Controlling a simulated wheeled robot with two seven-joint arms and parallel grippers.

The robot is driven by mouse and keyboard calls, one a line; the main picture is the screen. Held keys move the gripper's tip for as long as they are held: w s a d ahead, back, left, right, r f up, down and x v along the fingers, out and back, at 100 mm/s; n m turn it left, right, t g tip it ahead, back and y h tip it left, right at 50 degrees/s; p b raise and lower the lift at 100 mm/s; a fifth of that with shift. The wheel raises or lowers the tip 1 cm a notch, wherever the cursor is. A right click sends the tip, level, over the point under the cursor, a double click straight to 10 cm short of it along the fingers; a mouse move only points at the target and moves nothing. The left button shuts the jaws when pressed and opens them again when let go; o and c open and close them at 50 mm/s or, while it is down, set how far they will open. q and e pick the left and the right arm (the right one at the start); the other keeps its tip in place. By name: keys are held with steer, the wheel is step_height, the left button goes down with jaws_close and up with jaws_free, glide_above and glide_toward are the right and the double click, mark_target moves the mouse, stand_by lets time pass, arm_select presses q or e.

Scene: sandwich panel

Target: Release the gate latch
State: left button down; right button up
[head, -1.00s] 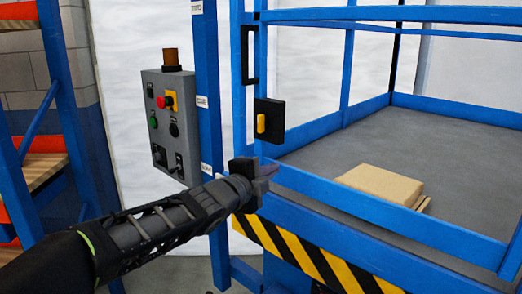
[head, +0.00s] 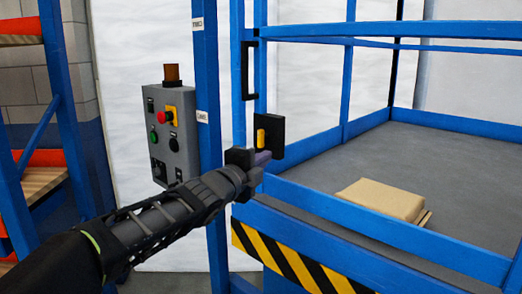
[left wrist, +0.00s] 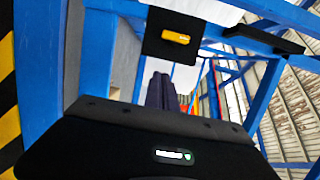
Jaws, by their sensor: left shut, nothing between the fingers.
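The gate latch is a yellow tab (head: 261,138) on a black plate (head: 276,128), fixed to the blue gate post of the lift cage. The tab also shows in the left wrist view (left wrist: 175,37), on its black plate at the top. My left gripper (head: 262,158) is shut and empty. In the head view its fingertips are just below the yellow tab and overlap the lower part of the plate. Whether they touch it I cannot tell. In the left wrist view the closed fingers (left wrist: 161,90) point up, below the plate. My right gripper is not in view.
A grey control box (head: 172,135) with a red button and several other controls hangs left of the blue post (head: 208,120). A black handle (head: 248,70) is above the latch. A cardboard box (head: 383,199) lies on the platform floor. A striped bar (head: 290,262) runs below.

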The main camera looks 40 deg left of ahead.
mark_target(263, 138)
arm_select(q)
steer(key=w+a+p, duration=0.2)
steer(key=w, duration=0.1)
steer(key=w+a+p, duration=0.1)
steer(key=w+a, duration=0.1)
steer(key=shift+w+r, duration=0.15)
steer(key=shift+w, duration=0.1)
steer(key=shift+w+a+p, duration=0.1)
steer(key=shift+a+p, duration=0.15)
steer(key=shift+p, duration=0.05)
steer(key=shift+f, duration=0.2)
steer(key=shift+f+m+b, duration=0.1)
steer(key=shift+m+b, duration=0.2)
steer(key=shift+b, duration=0.4)
steer(key=shift+b, duration=0.35)
